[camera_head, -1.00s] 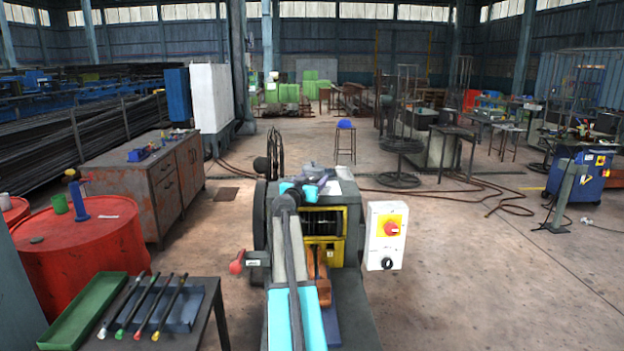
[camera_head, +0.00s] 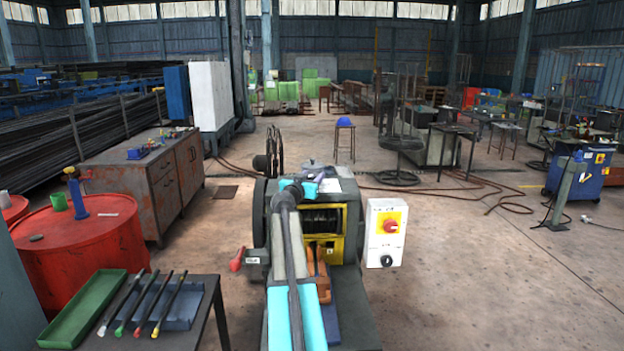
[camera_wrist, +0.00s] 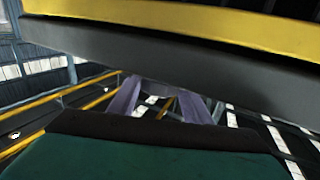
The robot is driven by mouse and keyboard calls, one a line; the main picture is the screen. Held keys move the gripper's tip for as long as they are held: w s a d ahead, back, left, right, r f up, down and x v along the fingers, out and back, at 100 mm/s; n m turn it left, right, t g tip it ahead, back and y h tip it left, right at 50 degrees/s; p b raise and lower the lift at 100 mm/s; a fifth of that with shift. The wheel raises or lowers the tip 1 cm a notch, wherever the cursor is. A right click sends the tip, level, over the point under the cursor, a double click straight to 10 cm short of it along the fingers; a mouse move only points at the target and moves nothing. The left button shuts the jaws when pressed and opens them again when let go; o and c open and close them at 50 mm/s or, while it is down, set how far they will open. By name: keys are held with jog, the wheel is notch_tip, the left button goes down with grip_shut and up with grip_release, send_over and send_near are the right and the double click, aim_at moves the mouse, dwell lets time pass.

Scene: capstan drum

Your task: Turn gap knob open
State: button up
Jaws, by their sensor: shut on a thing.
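The machine with the drum stands in the middle of the head view, with a yellow-framed opening (camera_head: 325,222) in its front. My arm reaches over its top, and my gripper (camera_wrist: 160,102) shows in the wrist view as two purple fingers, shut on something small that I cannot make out. In the head view my wrist covers the gripper's grip point at the machine's top. I cannot pick out the gap knob; it is probably hidden by my wrist. A red-handled lever (camera_head: 236,259) sticks out at the machine's left side.
A white switch box (camera_head: 386,233) with a red knob on yellow and a black knob stands right of the machine. A table with a green tray (camera_head: 83,310) and several rods is front left, by a red drum (camera_head: 85,250).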

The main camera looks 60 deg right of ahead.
jog(key=shift+f+m+g+b, duration=0.2)
jog(key=shift+m+g+b, duration=0.3)
jog(key=shift+b, duration=1.1)
jog(key=m+g+b, duration=0.1)
jog(key=g+b, duration=0.2)
jog(key=b, duration=0.3)
jog(key=shift+w+m, duration=0.1)
jog(key=shift+m, duration=0.2)
jog(key=m+g+b, duration=0.2)
jog(key=g+b, duration=0.1)
jog(key=b, duration=0.2)
jog(key=shift+r+g, duration=0.1)
jog(key=shift+g, duration=0.3)
jog(key=shift+r+m+g+y+b, duration=0.15)
jog(key=shift+m+g+y+b, duration=0.15)
jog(key=shift+m+g+b, duration=0.6)
jog(key=o, duration=1.1)
jog(key=shift+c, duration=0.2)
jog(key=v, duration=1.3)
jog(key=shift+w+a+b, duration=0.1)
jog(key=shift+a+b, duration=0.25)
